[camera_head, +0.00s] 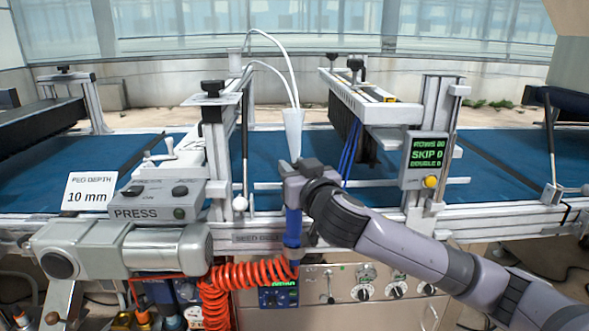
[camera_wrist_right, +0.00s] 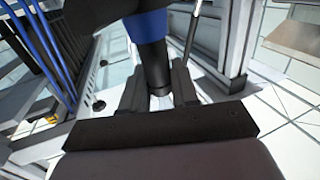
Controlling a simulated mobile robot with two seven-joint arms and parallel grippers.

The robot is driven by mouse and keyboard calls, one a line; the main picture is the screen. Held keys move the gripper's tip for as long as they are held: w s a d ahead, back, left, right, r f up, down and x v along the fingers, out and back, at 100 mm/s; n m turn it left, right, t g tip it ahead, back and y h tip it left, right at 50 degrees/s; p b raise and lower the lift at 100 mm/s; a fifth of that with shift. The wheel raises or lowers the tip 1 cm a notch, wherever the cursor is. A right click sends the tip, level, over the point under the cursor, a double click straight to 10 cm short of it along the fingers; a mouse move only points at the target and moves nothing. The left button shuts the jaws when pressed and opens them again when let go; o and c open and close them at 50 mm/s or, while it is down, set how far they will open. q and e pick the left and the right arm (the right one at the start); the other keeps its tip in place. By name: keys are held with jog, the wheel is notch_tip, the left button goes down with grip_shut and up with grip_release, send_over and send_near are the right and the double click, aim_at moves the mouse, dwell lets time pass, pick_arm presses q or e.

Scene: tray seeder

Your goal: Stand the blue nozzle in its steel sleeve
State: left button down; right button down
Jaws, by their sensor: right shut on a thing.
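The blue nozzle (camera_head: 292,226) hangs upright below my right gripper (camera_head: 290,172) in the head view, in front of the seeder's front rail. My right gripper is shut on it. In the right wrist view, the fingers (camera_wrist_right: 160,88) close around the nozzle's black section (camera_wrist_right: 153,62), with its blue part beyond. The nozzle's lower end is just above an orange coiled hose. I cannot clearly pick out the steel sleeve. My left gripper is not in view.
The orange coiled hose (camera_head: 240,278) lies below, by the control panel (camera_head: 345,285). A white funnel (camera_head: 293,130) with two white tubes stands just above the gripper. The PRESS unit (camera_head: 155,203) is to the left. The display box (camera_head: 424,160) and its post are to the right.

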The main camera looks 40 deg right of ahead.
jog(key=shift+f+b, duration=0.3)
jog(key=c, duration=0.8)
grip_release()
jog(key=shift+s, duration=0.1)
jog(key=shift+v, duration=3.5)
jog(key=shift+s+f, duration=0.1)
